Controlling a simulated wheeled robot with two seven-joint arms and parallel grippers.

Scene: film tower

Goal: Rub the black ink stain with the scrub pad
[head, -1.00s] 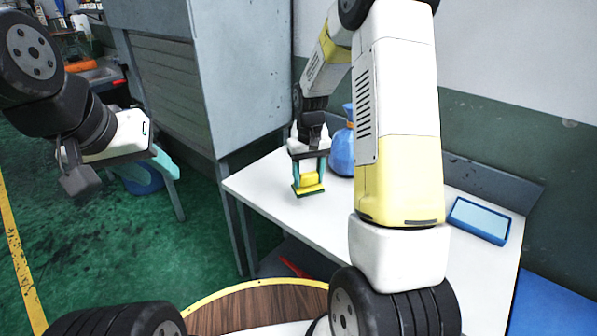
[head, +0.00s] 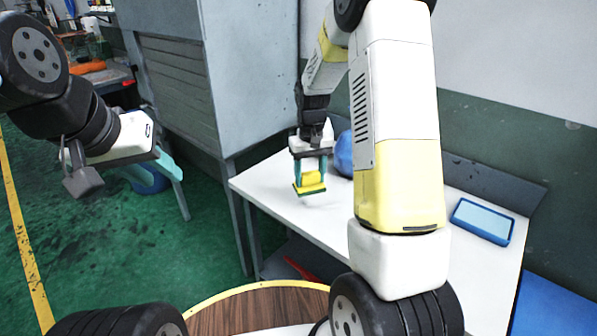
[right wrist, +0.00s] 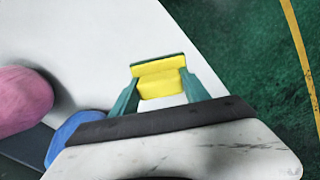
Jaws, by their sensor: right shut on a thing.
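My right gripper (head: 311,170) is shut on the scrub pad (head: 312,180), a yellow block with a dark green layer at its lower end. The pad is over the left part of the white table (head: 275,190); I cannot tell whether it touches the top. The right wrist view shows the pad (right wrist: 160,78) between the teal fingers. I see no clear black ink stain; only a faint grey smudge (head: 307,204) shows just below the pad. My left gripper (head: 165,165) hangs off to the left, away from the table, its finger gap unclear.
A blue rounded object (head: 343,155) stands behind my right arm, partly hidden. A pink rounded object (right wrist: 22,100) shows in the right wrist view. A blue-rimmed tray (head: 483,221) lies at the table's right. A grey cabinet (head: 255,80) stands behind the table's left end.

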